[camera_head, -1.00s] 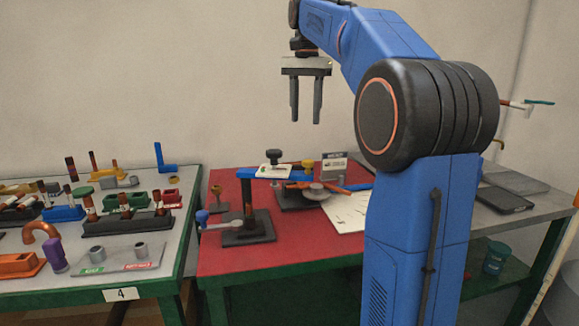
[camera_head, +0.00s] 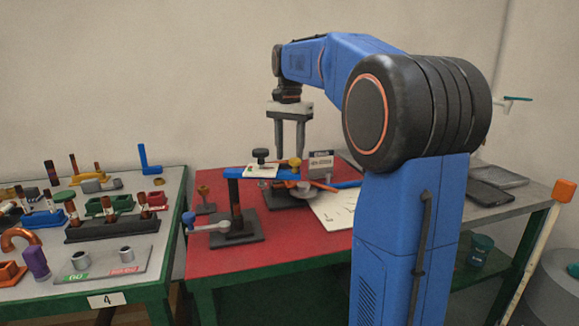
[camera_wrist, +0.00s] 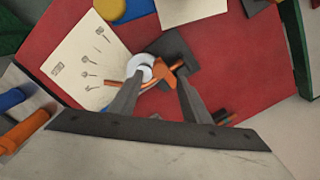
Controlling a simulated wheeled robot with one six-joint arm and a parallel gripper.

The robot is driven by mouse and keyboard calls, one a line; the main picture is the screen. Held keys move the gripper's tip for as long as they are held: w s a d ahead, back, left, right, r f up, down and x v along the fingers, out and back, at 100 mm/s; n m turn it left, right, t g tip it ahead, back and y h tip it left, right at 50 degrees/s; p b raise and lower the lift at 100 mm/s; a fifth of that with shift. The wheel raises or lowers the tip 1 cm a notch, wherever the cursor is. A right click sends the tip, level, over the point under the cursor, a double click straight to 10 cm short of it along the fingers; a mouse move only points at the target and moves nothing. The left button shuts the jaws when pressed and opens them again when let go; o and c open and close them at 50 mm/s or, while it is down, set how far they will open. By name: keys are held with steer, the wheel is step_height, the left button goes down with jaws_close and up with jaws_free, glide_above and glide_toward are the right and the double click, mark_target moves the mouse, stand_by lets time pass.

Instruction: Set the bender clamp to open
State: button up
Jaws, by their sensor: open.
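The bender (camera_head: 290,194) stands on the red mat, partly hidden behind a blue bar. It has a dark base, a pale round disc and orange parts. In the wrist view its disc (camera_wrist: 145,66) and orange clamp or lever parts (camera_wrist: 166,74) lie between and just beyond my fingertips. Which orange part is the clamp, and its setting, I cannot tell. My gripper (camera_head: 290,148) is open and empty, pointing down above the bender and apart from it. Its two fingers also show in the wrist view (camera_wrist: 160,80).
A blue bar (camera_head: 240,173) with black and yellow knobs stands in front of the bender on a post. A lever with a blue knob (camera_head: 189,218) is at the left. A drawing sheet (camera_head: 335,208) lies to the right. Table 4 (camera_head: 150,265) holds several fittings.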

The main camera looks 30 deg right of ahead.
steer(key=shift+f, duration=2.35)
jaws_close()
